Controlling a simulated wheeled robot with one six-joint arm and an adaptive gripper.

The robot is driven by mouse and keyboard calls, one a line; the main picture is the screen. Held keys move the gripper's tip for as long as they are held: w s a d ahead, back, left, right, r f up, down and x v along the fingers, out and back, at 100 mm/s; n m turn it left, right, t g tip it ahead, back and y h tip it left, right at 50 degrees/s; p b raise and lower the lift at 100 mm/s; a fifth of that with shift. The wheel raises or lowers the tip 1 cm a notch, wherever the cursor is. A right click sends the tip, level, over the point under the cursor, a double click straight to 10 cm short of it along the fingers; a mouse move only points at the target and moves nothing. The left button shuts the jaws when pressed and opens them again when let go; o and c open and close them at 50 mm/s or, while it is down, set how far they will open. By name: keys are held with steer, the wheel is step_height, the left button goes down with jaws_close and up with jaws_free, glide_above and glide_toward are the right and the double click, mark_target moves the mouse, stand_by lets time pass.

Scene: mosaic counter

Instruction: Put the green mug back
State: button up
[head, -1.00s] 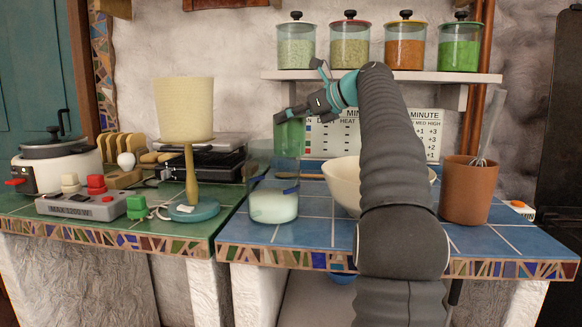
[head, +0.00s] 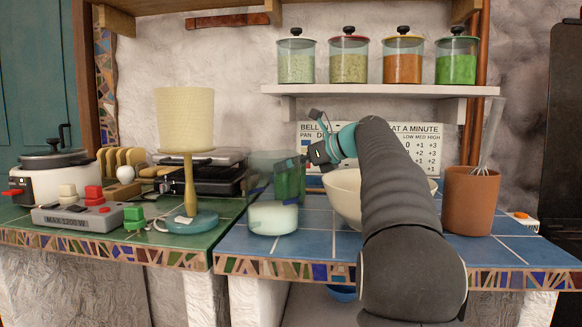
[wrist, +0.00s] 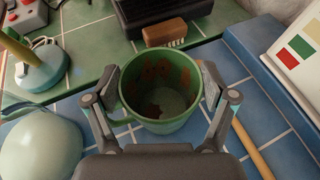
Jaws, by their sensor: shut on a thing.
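The green mug (head: 289,181) is upright behind the milky glass jar in the head view. In the wrist view I look down into the mug (wrist: 160,88); it has reddish-brown stains inside and a handle towards the lower left. My gripper (wrist: 162,92) is shut on it, with one finger on each side of its wall. In the head view my gripper (head: 308,162) reaches the mug from the right. The jar partly covers the mug's lower part, and I cannot tell whether its base touches the counter.
The milky glass jar (head: 272,218) stands in front of the mug, and a cream bowl (head: 345,195) to its right. A wooden brush (wrist: 165,33) and a wooden stick (wrist: 253,150) lie near the mug. A lamp (head: 190,190) and black grill (head: 205,178) stand left.

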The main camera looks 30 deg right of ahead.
steer(key=shift+f, duration=0.1)
steer(key=o, duration=1.5)
steer(key=p+v, duration=0.1)
steer(key=v, duration=1.1)
